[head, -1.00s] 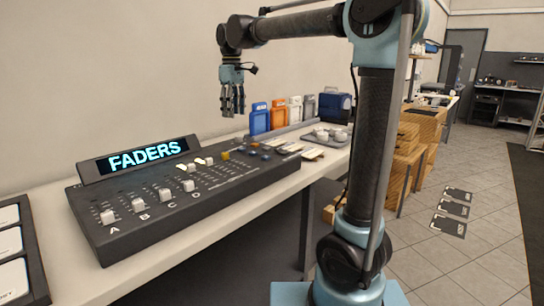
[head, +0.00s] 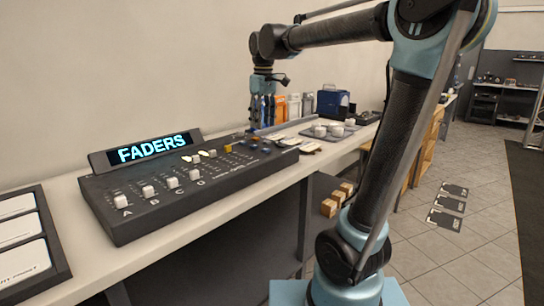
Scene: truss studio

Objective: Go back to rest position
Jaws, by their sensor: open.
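My gripper (head: 262,110) hangs pointing down from the end of my arm, above the far end of the fader console. Its fingers are open and I see nothing between them. The black fader console (head: 185,185) lies on the white bench, with several white fader caps along its front, the letters A to D beside them. Its lit display (head: 152,149) reads FADERS. The gripper partly covers the blue and orange holders behind it.
A tray with white cups (head: 328,129) and a dark blue box (head: 333,102) stand farther along the bench (head: 290,178). A dark panel with white cards (head: 28,245) lies at the near left. Wooden blocks (head: 337,199) sit below the bench. Floor tiles (head: 420,262) at right are clear apart from dark mats (head: 447,207).

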